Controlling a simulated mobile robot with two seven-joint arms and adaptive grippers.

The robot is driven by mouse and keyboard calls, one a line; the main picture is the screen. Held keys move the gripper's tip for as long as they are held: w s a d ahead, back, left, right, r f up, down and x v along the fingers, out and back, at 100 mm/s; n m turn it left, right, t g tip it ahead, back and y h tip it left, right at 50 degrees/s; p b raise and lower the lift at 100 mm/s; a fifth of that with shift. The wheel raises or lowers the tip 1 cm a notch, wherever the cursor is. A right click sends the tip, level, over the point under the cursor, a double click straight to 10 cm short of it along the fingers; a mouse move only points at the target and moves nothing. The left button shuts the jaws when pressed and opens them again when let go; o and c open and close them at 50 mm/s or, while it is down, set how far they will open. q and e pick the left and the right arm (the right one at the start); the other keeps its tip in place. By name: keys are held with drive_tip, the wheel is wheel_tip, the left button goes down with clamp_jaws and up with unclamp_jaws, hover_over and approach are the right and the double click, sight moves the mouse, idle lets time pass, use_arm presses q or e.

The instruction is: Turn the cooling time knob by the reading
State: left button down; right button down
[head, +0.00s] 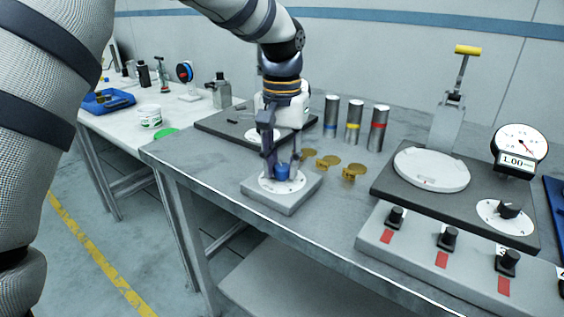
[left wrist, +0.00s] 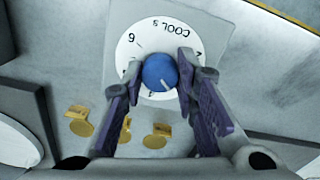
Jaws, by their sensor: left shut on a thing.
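The cooling time knob is a blue round knob (head: 282,172) on a white dial (head: 262,184) set on a grey box (head: 290,202) near the table's front edge. In the left wrist view the blue knob (left wrist: 160,72) has a pale pointer line, and the dial (left wrist: 134,48) reads "COOL s" with numbers, some hidden. My left gripper (head: 283,168) points down from above, its two fingers on either side of the knob and shut on it; it also shows in the left wrist view (left wrist: 158,80). The gauge (head: 520,148) at right has a red needle and a display reading 1.00. My right gripper is not in view.
Several brass pieces (head: 354,172) lie behind the knob box. Three metal cylinders (head: 353,122) with coloured bands stand further back. A dark plate (head: 385,190) with a white disc and a black knob (head: 509,209) is at right, above a row of black knobs (head: 449,234).

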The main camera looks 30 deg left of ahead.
sight(282, 166)
use_arm(q)
drive_tip(key=shift+m, duration=1.9)
drive_tip(key=c, duration=1.2)
unclamp_jaws()
drive_tip(key=shift+c, duration=0.2)
wheel_tip(282, 166, up, 12)
